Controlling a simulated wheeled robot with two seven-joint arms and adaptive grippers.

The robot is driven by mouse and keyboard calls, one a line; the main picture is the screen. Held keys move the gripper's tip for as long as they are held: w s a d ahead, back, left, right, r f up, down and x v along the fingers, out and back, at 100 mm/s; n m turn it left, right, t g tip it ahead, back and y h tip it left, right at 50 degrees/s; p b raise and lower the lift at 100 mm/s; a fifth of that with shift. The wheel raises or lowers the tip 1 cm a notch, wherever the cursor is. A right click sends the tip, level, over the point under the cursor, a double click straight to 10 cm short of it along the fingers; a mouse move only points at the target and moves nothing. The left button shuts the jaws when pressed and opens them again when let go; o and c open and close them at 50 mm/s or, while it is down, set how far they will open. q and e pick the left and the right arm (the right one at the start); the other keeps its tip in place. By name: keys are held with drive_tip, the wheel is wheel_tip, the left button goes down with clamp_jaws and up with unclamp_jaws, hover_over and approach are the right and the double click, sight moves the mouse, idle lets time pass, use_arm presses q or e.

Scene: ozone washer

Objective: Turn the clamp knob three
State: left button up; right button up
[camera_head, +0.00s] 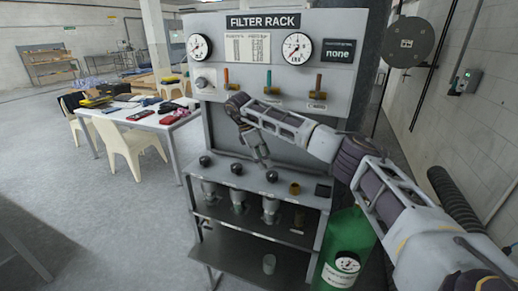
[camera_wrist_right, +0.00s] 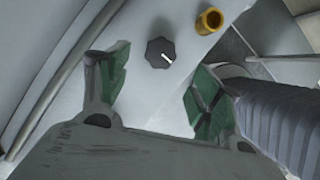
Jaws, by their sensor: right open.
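The clamp knobs are black and stand in a row along the front ledge of the filter rack (camera_head: 225,176): a left knob (camera_head: 205,161), a middle knob (camera_head: 237,168) and a right knob (camera_head: 272,176). My right gripper (camera_head: 264,163) points down close above the right knob. In the right wrist view a black knob (camera_wrist_right: 160,53) with a white pointer mark lies ahead of the gap between my green-padded fingers (camera_wrist_right: 160,90). The fingers are spread and nothing is between them. A brass fitting (camera_wrist_right: 209,20) is beside that knob. My left gripper is not in view.
Clear filter housings (camera_head: 238,198) hang below the ledge. Two gauges (camera_head: 298,48) and several coloured valve handles (camera_head: 268,82) are on the panel above. A green cylinder (camera_head: 350,235) stands at the rack's right. A cluttered table (camera_head: 150,120) is at the left.

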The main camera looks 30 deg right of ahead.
drive_tip(key=shift+v, duration=2.3)
drive_tip(key=shift+f, duration=0.1)
